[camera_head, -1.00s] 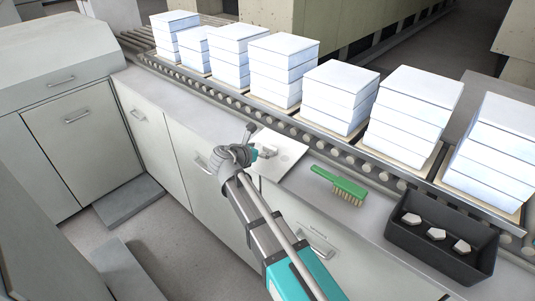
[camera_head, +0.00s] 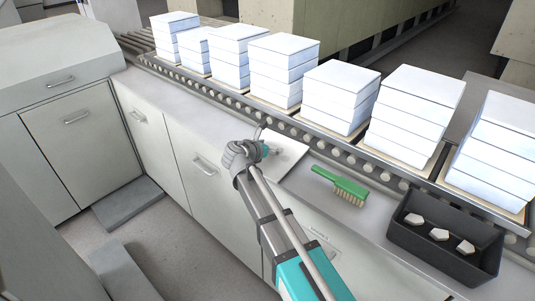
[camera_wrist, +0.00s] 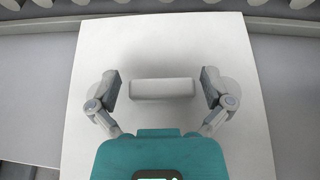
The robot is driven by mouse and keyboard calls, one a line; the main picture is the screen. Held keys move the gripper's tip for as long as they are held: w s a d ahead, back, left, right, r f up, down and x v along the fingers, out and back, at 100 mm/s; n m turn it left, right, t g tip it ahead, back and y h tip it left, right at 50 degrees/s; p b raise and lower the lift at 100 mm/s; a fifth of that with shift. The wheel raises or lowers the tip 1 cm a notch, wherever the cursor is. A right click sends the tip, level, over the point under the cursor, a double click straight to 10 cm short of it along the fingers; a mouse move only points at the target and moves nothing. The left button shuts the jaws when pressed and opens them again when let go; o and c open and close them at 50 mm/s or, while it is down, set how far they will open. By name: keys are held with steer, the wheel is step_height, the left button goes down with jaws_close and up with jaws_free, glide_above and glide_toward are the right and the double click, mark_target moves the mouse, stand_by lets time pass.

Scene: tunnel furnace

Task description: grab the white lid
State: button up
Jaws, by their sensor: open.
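The white lid (camera_head: 290,155) lies flat on the grey counter beside the roller conveyor. In the wrist view it is a square white plate (camera_wrist: 160,45) with a raised white bar handle (camera_wrist: 163,89) at its middle. My gripper (camera_wrist: 160,87) is open, with one finger at each end of the handle and a gap on both sides. In the head view my gripper (camera_head: 265,148) is over the left part of the lid and hides the handle and part of the plate.
A green brush (camera_head: 340,184) lies right of the lid. A black bin (camera_head: 440,262) with 3 pale pieces stands further right. Stacks of white boxes (camera_head: 283,70) stand on the roller conveyor (camera_head: 240,103) behind. The counter left of the lid is clear.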

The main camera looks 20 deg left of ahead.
stand_by(0.4)
steer(key=c, duration=1.1)
